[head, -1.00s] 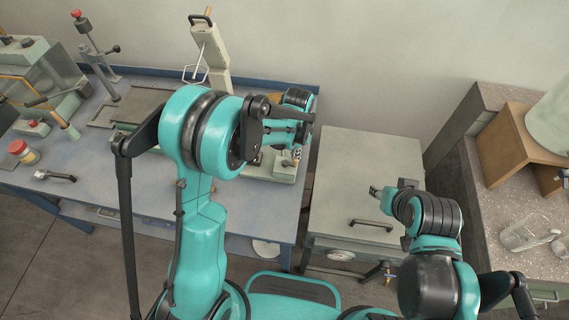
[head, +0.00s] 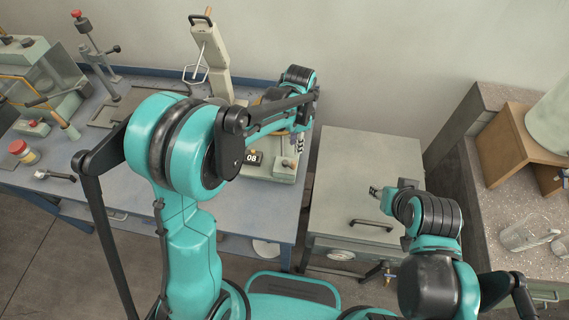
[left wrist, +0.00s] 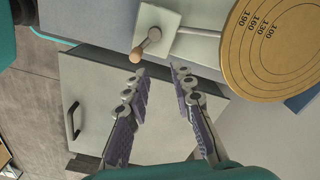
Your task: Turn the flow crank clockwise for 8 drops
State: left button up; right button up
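The crank (left wrist: 148,45) shows in the left wrist view as a short metal arm with a wooden knob (left wrist: 136,55), on a pale square plate at the top. My left gripper (left wrist: 160,70) is open, its two fingers apart and empty. The knob lies just beyond and left of the left fingertip, not between the fingers. In the head view my left gripper (head: 298,143) hangs at the right end of the blue bench, over the pale device base (head: 270,175). A dark display (head: 253,158) there reads 08. My right gripper (head: 376,191) is small, over the grey cabinet. No drops can be made out.
A brass disc (left wrist: 275,45) with numbered rings stands beside the crank. The blue bench (head: 150,215) carries a tall pale column (head: 213,55), a red-lidded jar (head: 23,152) and a press.

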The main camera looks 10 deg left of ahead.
pick_arm(q)
notch_tip(320, 180, up, 8)
jog(key=p, duration=0.5)
jog(key=shift+r, duration=0.15)
dwell(0.4)
jog(key=s+a+n+t+b, duration=0.3)
jog(key=s+a+n+b, duration=0.1)
jog(key=s, duration=0.5)
jog(key=s+a+f+n+t+b, duration=0.1)
jog(key=s+a+n+t+b, duration=0.3)
jog(key=s+a+n, duration=0.3)
jog(key=shift+s+f+n, duration=0.15)
jog(key=shift+s+n, duration=0.35)
jog(key=shift+s, duration=0.6)
